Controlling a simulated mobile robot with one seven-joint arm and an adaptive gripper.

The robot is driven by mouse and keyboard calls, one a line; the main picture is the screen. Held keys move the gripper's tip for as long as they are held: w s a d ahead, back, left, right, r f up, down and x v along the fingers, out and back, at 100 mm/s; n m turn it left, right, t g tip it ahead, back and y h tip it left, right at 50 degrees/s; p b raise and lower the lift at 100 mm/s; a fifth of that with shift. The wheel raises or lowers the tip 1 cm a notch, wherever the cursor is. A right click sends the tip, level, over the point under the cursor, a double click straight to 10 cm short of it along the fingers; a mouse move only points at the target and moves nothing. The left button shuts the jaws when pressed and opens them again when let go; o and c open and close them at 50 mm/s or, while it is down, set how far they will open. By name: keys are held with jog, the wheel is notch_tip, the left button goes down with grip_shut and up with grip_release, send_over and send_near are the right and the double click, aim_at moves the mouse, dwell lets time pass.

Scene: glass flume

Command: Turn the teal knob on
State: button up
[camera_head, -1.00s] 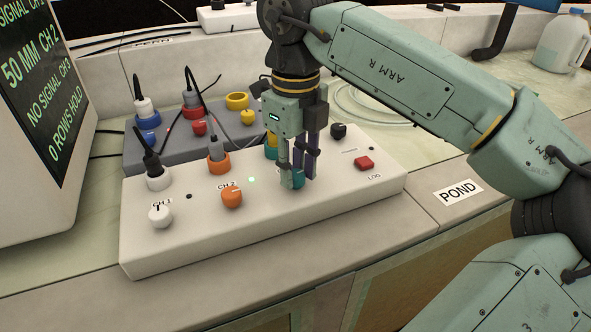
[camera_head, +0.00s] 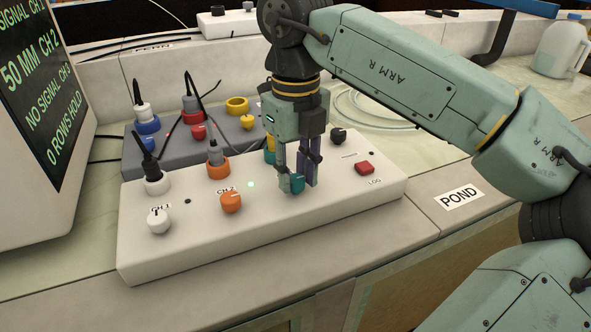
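The teal knob (camera_head: 297,184) is on the front right part of the white box (camera_head: 190,254), in line with a white knob (camera_head: 158,221) and an orange knob (camera_head: 231,202). My gripper (camera_head: 299,184) points down over it, one finger at each side, and looks closed on it. The fingers hide part of the knob and the panel behind it. A green light (camera_head: 251,184) glows by the orange knob; the spot by the white knob is dark. Any light by the teal knob is hidden. The screen (camera_head: 40,95) reads 50 MM for CH 2 and no signal for CH 1 and CH 3.
Plugs with cables stand along the back of the white box, close to my gripper. A red button (camera_head: 364,168) and a black knob (camera_head: 338,136) are to its right. A grey box (camera_head: 170,150) with coloured sockets lies behind. A jug (camera_head: 558,48) stands far right.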

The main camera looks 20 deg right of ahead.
jog(key=o, duration=0.4)
dwell(0.4)
